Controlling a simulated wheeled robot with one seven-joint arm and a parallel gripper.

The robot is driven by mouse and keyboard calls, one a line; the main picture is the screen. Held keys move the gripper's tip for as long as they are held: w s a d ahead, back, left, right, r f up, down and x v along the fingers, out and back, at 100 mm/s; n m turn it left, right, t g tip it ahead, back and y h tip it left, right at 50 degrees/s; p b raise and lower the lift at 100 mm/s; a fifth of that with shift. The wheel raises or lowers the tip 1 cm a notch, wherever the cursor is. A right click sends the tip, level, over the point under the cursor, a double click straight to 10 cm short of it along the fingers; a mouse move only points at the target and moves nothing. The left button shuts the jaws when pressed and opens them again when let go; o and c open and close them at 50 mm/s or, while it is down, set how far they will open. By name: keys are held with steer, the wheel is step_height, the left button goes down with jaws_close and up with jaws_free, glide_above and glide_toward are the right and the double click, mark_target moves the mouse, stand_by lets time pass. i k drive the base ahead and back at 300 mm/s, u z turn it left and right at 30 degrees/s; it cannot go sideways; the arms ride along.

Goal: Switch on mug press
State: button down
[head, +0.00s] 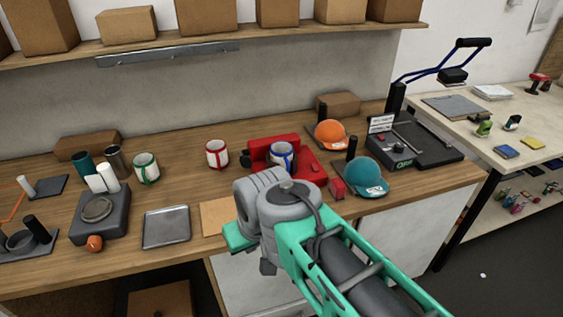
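The mug press (262,146) is a red machine on the wooden workbench, a little right of the middle of the head view. A white mug with blue trim (283,157) is set in it. A small dark-topped knob or button (316,167) shows on the right part of its red base, and I cannot tell whether it is on. My arm, green and grey, rises in front of the bench and its grey joint covers the area just below the press. The fingers of my gripper do not show.
A white-and-red mug (216,154) stands left of the press. A grey tray (167,227) and a dark plate press (101,214) lie further left.

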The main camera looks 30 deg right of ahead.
mark_target(315, 168)
steer(key=u, duration=1.45)
steer(key=k, duration=0.8)
steer(key=z, duration=1.35)
steer(key=i, duration=1)
